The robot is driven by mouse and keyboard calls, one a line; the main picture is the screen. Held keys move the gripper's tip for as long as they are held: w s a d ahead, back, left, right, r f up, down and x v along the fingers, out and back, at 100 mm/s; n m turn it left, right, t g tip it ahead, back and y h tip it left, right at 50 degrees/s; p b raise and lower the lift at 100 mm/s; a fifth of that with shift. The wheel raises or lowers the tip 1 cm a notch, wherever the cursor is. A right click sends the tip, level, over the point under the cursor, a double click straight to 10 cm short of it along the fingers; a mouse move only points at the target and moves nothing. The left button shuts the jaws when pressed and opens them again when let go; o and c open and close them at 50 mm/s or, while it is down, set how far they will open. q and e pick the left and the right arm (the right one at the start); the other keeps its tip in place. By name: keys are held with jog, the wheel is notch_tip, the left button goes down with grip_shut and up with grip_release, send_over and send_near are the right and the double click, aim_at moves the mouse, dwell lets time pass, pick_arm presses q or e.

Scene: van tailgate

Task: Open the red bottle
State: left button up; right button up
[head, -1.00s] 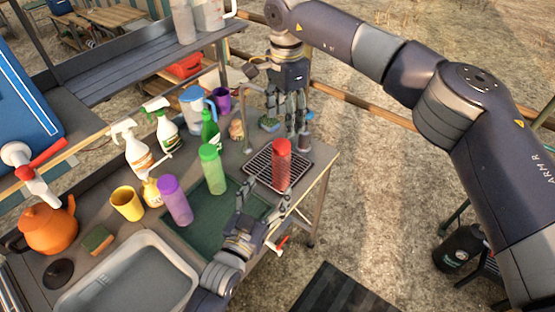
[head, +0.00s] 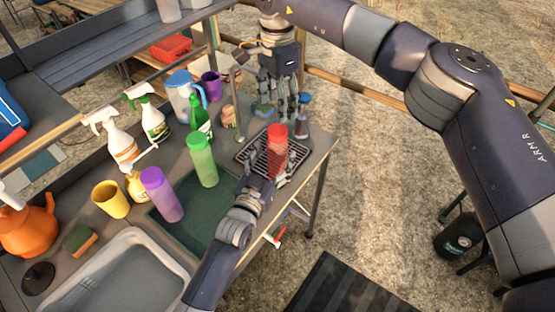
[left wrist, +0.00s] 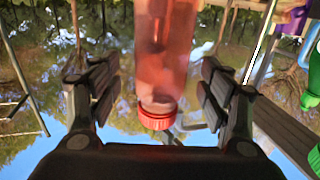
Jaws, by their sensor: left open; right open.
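The red bottle (head: 278,148) stands upright on a dark wire rack (head: 245,153) near the right end of the counter. Its red cap (head: 277,131) is on. My left gripper (head: 268,168) is open, with its fingers on either side of the bottle. In the left wrist view the bottle (left wrist: 165,60) appears upside down between the two open fingers (left wrist: 163,95), with a gap on each side. My right gripper (head: 280,108) is open and points down behind the bottle, above the counter's back edge. Whether the left fingers touch the bottle is hidden in the head view.
A green bottle (head: 203,160) and a purple bottle (head: 162,194) stand left of the rack. A small dark bottle with a blue cap (head: 302,118) is close to my right gripper.

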aim_at(273, 156)
pick_arm(q)
jog(key=shift+x, duration=1.25)
pick_arm(e)
jog(key=shift+w+f, duration=0.1)
jog(key=shift+w, duration=0.05)
pick_arm(q)
jog(key=shift+w, duration=0.4)
